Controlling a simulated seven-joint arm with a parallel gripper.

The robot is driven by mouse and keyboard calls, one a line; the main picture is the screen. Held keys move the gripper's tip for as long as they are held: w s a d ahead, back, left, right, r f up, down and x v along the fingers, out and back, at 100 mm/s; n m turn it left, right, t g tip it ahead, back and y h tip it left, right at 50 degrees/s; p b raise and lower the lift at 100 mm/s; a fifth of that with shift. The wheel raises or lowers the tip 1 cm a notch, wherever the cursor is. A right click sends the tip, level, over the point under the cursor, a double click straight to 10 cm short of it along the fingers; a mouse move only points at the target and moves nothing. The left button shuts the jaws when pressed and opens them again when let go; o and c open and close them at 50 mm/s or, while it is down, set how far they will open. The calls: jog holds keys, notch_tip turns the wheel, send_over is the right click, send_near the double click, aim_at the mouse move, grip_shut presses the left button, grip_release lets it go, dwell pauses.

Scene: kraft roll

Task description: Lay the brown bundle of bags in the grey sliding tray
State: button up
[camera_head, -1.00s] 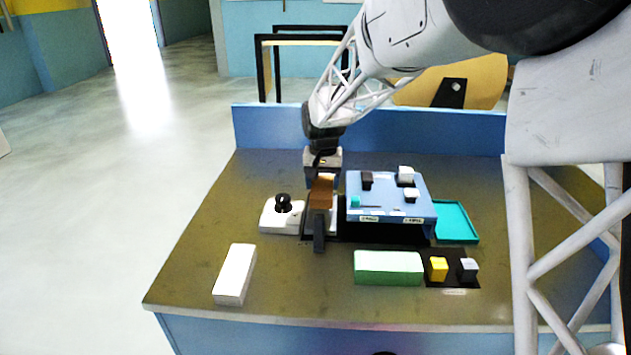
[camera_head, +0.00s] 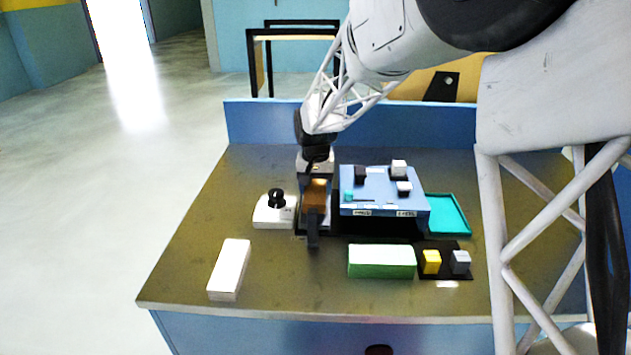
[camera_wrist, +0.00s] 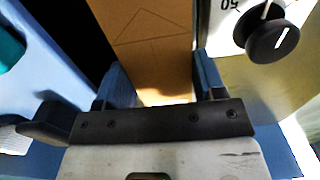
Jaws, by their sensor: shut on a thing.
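The brown bundle of bags (camera_head: 316,194) is between the fingers of my gripper (camera_head: 315,177), which is shut on it. In the wrist view the bundle (camera_wrist: 150,45) runs away from the two blue fingers (camera_wrist: 163,82). The grey sliding tray (camera_head: 326,222) shows only in part, a narrow grey edge with a dark upright front piece (camera_head: 313,236). The bundle is low over this tray, in the slot between the white dial box and the blue box. I cannot tell whether it touches the tray floor.
A white dial box (camera_head: 272,213) is close on the left, and a blue box (camera_head: 384,197) with small blocks on top is close on the right. A teal tray (camera_head: 447,215), a green-white block (camera_head: 381,262), yellow and grey cubes (camera_head: 431,262) and a white block (camera_head: 229,270) stand around.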

jog(key=shift+f, duration=1.05)
jog(key=shift+f, duration=0.2)
dwell(0.8)
jog(key=o, duration=1)
jog(key=shift+r, duration=3.9)
